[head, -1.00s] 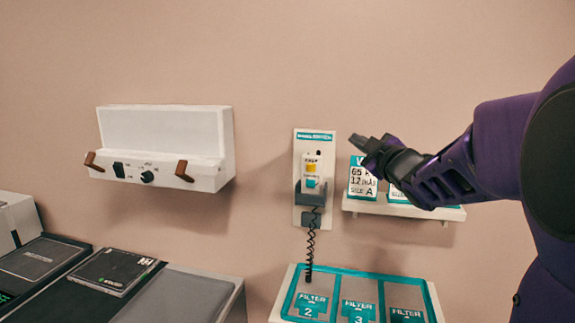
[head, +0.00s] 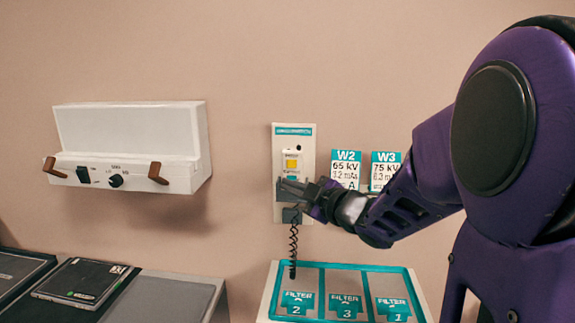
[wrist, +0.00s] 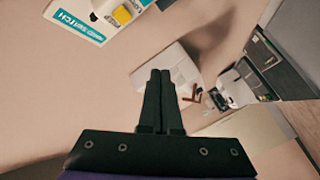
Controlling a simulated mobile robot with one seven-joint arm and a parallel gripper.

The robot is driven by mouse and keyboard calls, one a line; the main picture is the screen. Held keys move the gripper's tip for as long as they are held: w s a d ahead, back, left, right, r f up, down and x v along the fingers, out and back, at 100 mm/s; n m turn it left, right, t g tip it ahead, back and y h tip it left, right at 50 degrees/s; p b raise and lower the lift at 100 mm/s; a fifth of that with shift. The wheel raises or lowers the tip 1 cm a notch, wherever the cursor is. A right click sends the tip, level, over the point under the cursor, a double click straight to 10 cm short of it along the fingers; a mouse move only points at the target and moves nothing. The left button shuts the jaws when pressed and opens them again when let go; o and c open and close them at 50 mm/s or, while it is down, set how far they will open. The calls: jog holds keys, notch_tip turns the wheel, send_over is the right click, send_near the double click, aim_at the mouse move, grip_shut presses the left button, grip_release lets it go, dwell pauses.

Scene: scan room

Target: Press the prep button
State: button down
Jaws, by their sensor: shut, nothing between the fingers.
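The hand switch (head: 291,159) hangs in a holder on a pale wall plate with a teal label (head: 293,131). Its yellow button (head: 292,164) is in clear view; its lower part is hidden behind my gripper. In the wrist view the closed fingertips (wrist: 160,76) are apart from the yellow button (wrist: 122,15), which lies at the top left. Contact with the switch cannot be told.
A coiled cord (head: 294,245) hangs from the switch to a filter tray (head: 264,305) below. W2 (head: 346,169) and W3 (head: 385,170) cards stand close right, partly behind my arm. A white wall unit (head: 130,140) with brown handles is at left. Wall between is clear.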

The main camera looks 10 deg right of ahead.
jog(key=p, duration=0.2)
send_near(287, 166)
jog(key=shift+s+a+x, duration=0.1)
jog(key=shift+a+x, duration=0.1)
jog(key=shift+x, duration=0.65)
jog(key=shift+s+a+x, duration=0.1)
jog(key=shift+a+x, duration=0.05)
jog(key=shift+x, duration=0.75)
jog(key=shift+s+a+x, duration=0.1)
jog(key=shift+a+x, duration=0.1)
jog(key=shift+x, duration=0.65)
jog(key=shift+w, duration=0.15)
jog(key=shift+w+d, duration=0.1)
jog(key=shift+w, duration=0.15)
jog(key=shift+w+d, duration=0.15)
jog(key=shift+w, duration=0.35)
dwell(0.4)
jog(key=shift+s, duration=0.15)
jog(key=shift+s+a+b, duration=0.25)
jog(key=shift+s+b, duration=0.25)
jog(key=shift+s, duration=0.25)
jog(key=shift+s+a+b, duration=0.2)
jog(key=shift+s+a, duration=0.05)
jog(key=shift+s, duration=0.55)
jog(key=shift+s+a+b, duration=0.25)
jog(key=shift+s+a, duration=0.05)
jog(key=shift+s, duration=0.5)
jog(key=shift+s+a+b, duration=0.2)
jog(key=shift+s+a, duration=0.05)
jog(key=shift+s, duration=0.55)
